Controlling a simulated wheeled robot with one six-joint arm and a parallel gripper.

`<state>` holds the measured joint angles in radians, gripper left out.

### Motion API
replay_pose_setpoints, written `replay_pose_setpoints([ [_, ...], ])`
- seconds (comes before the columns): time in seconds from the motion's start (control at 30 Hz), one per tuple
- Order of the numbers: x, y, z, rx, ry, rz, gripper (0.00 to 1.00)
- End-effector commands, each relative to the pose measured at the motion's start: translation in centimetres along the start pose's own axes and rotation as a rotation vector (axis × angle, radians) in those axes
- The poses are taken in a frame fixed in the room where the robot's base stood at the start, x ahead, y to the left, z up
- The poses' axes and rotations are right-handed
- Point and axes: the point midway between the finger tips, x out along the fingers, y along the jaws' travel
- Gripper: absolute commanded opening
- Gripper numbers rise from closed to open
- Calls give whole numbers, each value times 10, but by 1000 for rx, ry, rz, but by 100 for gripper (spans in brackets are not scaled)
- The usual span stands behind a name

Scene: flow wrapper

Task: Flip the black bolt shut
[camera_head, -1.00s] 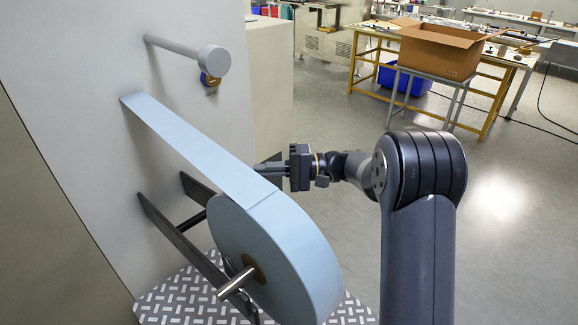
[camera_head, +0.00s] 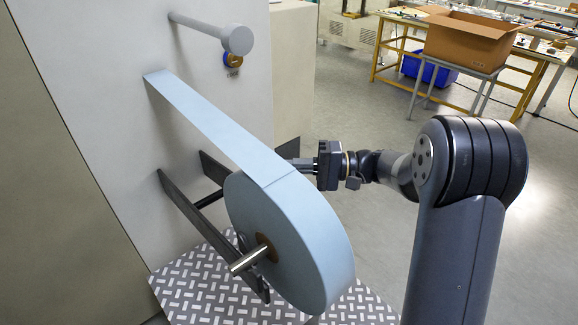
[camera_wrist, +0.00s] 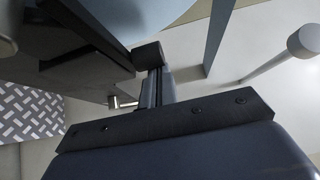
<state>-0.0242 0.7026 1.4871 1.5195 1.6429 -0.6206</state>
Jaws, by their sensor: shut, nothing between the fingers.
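My gripper (camera_head: 300,165) is shut and empty. It points left in the head view, just beyond the light blue roll (camera_head: 305,240), with its tip close to the roll's far side. In the wrist view its fingers (camera_wrist: 152,78) extend upward from the wide dark palm. A dark block (camera_wrist: 148,55) shows at the finger ends; I cannot tell whether it is part of the fingers or the black bolt. The roll sits on a metal spindle (camera_head: 250,260) between two dark support arms (camera_head: 195,208). I cannot make out the black bolt for certain in either view.
A blue web (camera_head: 205,115) runs from the roll up to a slot in the pale machine wall (camera_head: 110,80). A grey round-headed post (camera_head: 237,41) sticks out above it. Patterned plate (camera_head: 195,285) lies below. Open floor lies to the right, with a cardboard box (camera_head: 465,40) behind.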

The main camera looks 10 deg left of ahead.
Motion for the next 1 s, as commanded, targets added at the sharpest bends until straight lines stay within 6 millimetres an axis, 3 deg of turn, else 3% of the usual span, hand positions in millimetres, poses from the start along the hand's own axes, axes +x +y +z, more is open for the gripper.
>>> replay_pose_setpoints([
  [0.23,-21,2,24,-1,1,0,0],
  [0.67,-24,0,26,0,-1,0,0],
  [0.77,-34,1,25,0,-1,0,0],
  [1.0,-81,2,24,0,5,1,0],
])
